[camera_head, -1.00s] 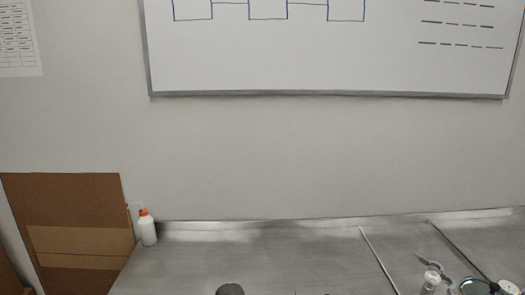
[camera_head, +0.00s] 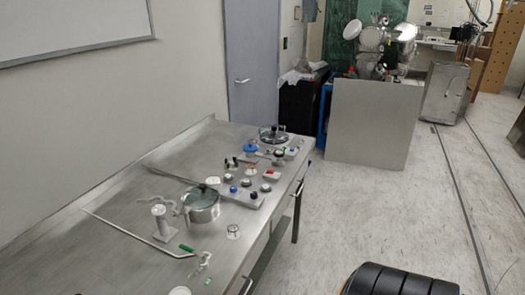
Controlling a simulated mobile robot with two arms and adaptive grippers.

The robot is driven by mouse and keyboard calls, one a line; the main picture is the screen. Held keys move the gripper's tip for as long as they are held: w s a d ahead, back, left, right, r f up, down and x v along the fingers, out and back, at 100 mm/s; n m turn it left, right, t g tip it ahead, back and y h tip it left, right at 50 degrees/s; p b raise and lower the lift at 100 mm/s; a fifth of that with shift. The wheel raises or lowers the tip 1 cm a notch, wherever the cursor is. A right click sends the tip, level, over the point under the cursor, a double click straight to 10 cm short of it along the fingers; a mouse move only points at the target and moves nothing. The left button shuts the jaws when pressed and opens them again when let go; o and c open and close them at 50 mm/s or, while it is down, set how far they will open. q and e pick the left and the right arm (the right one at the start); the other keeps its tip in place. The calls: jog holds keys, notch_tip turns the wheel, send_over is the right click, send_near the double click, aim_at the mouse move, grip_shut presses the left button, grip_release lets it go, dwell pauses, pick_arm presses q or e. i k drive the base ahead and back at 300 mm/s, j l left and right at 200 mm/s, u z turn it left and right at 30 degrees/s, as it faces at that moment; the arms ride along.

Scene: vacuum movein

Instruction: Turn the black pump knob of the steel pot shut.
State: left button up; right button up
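A steel pot (camera_head: 201,208) with a dark glass-like lid stands on the steel bench (camera_head: 115,245), near the middle of the view. A second low steel vessel (camera_head: 274,135) with a dark handle or fitting on top stands at the bench's far end. Small black knob-like parts (camera_head: 231,162) show on the bench between them. I cannot tell which black part is the pump knob, or how it is turned. Neither of my grippers is in view.
A panel with several knobs (camera_head: 248,192) lies between the vessels. A black ribbed object (camera_head: 385,281) is at the bottom right. The floor (camera_head: 385,205) beside the bench is largely clear.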

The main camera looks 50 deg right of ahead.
aim_at(254, 195)
jog(key=z, duration=1.45)
